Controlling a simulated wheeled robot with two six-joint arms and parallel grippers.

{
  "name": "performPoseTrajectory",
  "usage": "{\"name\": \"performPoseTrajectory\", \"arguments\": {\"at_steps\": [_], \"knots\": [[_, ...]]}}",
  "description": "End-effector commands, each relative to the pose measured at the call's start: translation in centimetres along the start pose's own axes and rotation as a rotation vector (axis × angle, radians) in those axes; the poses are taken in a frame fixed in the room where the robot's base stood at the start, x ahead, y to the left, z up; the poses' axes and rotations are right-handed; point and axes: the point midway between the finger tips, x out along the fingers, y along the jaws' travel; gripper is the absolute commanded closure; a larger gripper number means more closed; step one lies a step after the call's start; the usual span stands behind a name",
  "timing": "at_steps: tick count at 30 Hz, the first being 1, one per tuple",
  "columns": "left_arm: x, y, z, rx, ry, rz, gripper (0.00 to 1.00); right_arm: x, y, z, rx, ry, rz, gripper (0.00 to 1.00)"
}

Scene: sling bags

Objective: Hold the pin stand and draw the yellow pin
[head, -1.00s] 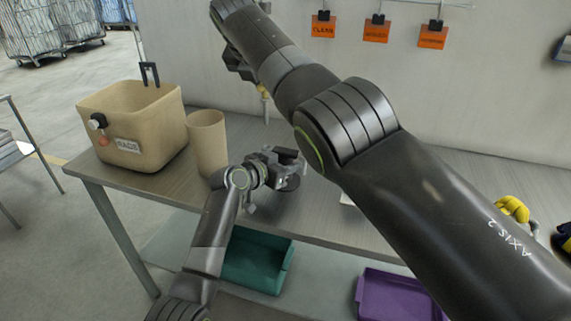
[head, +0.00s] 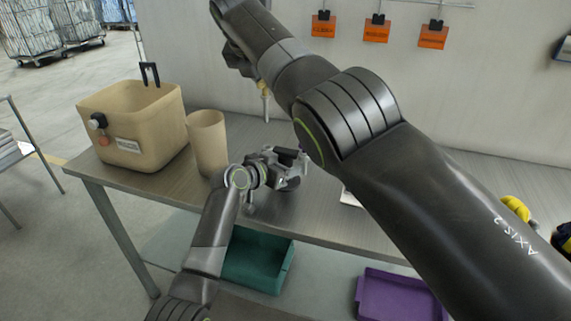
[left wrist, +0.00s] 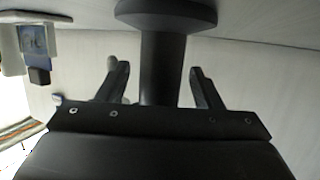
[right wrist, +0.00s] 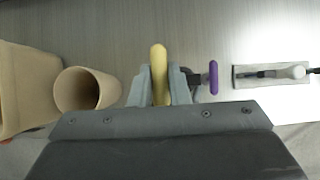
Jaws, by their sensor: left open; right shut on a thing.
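My right gripper (head: 258,76) is high over the back of the table, shut on the yellow pin (head: 264,92), which hangs downward clear of the table top. In the right wrist view the yellow pin (right wrist: 159,72) sits between the two grey fingers. My left gripper (head: 290,160) is low at the table's front. In the left wrist view its open fingers stand either side of the dark pin stand (left wrist: 163,65), with a gap at each side. The stand's round dark base (head: 291,184) shows partly in the head view; the rest is hidden by my gripper.
A beige cup (head: 208,145) and a beige bin (head: 140,135) stand left of my left gripper. A purple handle (right wrist: 214,77) shows beside the yellow pin, and a flat grey plate (right wrist: 250,84) lies further right. Orange tags (head: 376,32) hang on the wall. Teal (head: 282,272) and purple trays (head: 400,297) sit below.

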Motion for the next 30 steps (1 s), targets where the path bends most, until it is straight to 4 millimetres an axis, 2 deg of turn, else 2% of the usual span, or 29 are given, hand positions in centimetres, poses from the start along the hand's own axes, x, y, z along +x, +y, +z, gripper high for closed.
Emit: {"name": "performPoseTrajectory", "arguments": {"at_steps": [8, 24, 30], "knots": [[-1.2, -0.1, 0.0, 0.000, 0.002, -0.001, 0.40, 0.0, 0.0, 0.0, 0.000, -0.001, 0.000, 1.00], [-9.2, -0.1, 0.1, 0.002, 0.000, -0.002, 0.40, 0.0, 0.0, 0.0, 0.000, -0.001, 0.000, 1.00], [-11.3, -0.1, 0.1, 0.000, 0.000, -0.001, 0.40, 0.0, 0.0, 0.0, 0.000, -0.001, 0.000, 1.00]]}}
